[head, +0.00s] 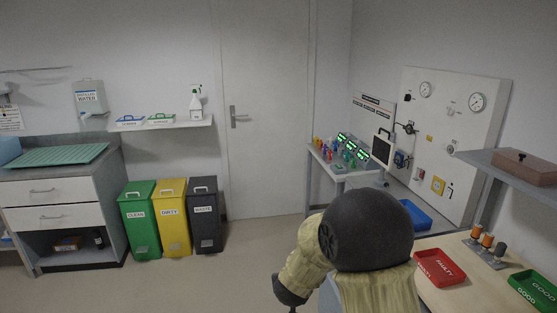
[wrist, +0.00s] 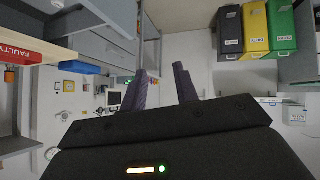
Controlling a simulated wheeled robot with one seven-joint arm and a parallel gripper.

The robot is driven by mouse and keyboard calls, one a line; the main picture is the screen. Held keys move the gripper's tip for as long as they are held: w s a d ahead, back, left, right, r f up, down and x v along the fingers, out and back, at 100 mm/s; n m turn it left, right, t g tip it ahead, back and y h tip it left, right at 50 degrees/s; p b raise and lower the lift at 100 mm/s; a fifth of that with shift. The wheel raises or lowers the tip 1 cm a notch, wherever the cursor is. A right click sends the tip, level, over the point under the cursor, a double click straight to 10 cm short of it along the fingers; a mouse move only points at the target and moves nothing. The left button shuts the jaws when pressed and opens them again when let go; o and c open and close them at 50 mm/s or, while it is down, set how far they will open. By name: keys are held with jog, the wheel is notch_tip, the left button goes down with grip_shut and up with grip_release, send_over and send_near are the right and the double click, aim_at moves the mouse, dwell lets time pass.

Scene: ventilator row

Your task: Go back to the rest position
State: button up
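My gripper (wrist: 161,72) shows in the wrist view with its two dark fingers apart. Nothing is between them, and they touch nothing that I can see. The wrist view is turned over, with the bins at the top and the red tray at the left. In the head view my arm, with a beige sleeve and a dark round joint, is bent at the lower middle, in front of the bench. I cannot make out the fingers in the head view.
A bench at the lower right carries a red FAULTY tray (head: 440,267), a green GOOD tray (head: 537,289) and several orange and grey parts (head: 487,241). A shelf (head: 508,165) overhangs it. Green, yellow and dark bins (head: 204,218) stand left. Floor (head: 215,285) between is clear.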

jog(key=s+d+r+g+p, duration=0.1)
jog(key=s+d+r+g, duration=0.1)
jog(key=s, duration=0.6)
jog(key=s+d+r+g+y+p, duration=0.1)
jog(key=s+d, duration=0.3)
jog(key=s, duration=0.4)
jog(key=s+d+r+m+g+p, duration=0.1)
jog(key=s+d+g, duration=0.3)
jog(key=s, duration=0.4)
jog(key=shift+r, duration=0.85)
jog(key=shift+d, duration=0.1)
jog(key=shift+d, duration=0.1)
